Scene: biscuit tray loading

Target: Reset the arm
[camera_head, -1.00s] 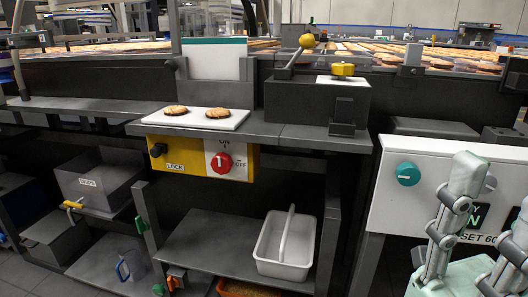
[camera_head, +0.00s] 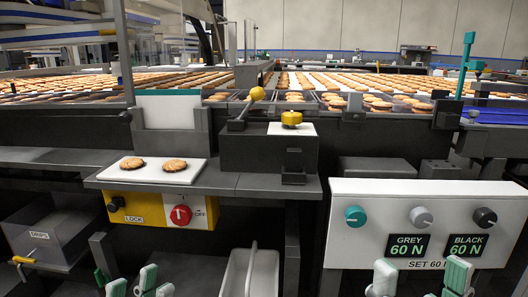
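My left gripper (camera_head: 135,287) shows only as pale fingertips with green pads at the bottom edge, left of centre. Its tips stand apart with nothing between them. My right gripper (camera_head: 421,277) shows at the bottom right, in front of the control panel. Its pale fingertips are spread wide and look empty. Both palms and most of both arms are below the picture. Neither gripper appears to touch anything.
A white tray (camera_head: 147,178) with two biscuits lies on the bench above the yellow lock panel (camera_head: 145,207). A dial panel (camera_head: 347,254) reads grey 60 N and black 60 N. A white bin (camera_head: 235,272) sits low in the middle. Biscuit-covered conveyors run behind.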

